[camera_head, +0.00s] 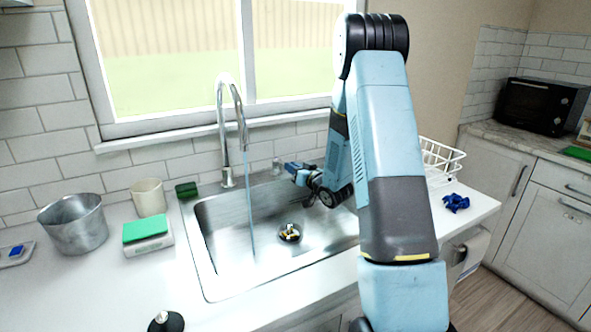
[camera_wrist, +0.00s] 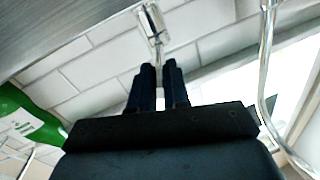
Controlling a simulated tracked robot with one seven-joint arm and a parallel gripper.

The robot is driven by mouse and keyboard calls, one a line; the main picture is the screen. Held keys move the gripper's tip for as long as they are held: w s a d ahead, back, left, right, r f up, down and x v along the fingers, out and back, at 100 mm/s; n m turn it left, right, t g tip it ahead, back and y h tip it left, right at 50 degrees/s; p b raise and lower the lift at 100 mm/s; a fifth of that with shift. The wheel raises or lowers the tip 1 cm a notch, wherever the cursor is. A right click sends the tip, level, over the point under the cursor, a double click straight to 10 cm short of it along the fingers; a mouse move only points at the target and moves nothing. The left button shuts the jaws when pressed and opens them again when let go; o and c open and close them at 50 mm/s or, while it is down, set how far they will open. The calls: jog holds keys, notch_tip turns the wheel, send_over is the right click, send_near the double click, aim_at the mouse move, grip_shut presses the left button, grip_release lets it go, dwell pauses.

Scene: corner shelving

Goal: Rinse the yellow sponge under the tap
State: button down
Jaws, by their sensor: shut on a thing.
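The chrome tap (camera_head: 222,120) stands behind the steel sink (camera_head: 205,240), and a bluish stream of water (camera_head: 249,205) runs from its spout into the basin. The tap also shows in the wrist view (camera_wrist: 267,70). My gripper (camera_head: 295,168) is low at the back of the sink, right of the tap. In the wrist view its dark fingers (camera_wrist: 158,75) are close together on a small chrome lever (camera_wrist: 154,25). A small yellow and white shape (camera_head: 290,233) lies at the drain; I cannot tell whether it is the yellow sponge.
Left of the sink are a metal pot (camera_head: 74,226), a beige cup (camera_head: 148,197), a green pad (camera_head: 145,228) on a white block and a dark green block (camera_head: 187,190). Right are a white rack (camera_head: 440,160) and a blue cloth (camera_head: 456,203). My arm hides the sink's right side.

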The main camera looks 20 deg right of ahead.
jog(key=c, duration=1.1)
grip_release()
jog(key=shift+s, duration=0.1)
jog(key=v, duration=1.3)
jog(key=shift+s+d, duration=0.25)
jog(key=shift+s, duration=0.1)
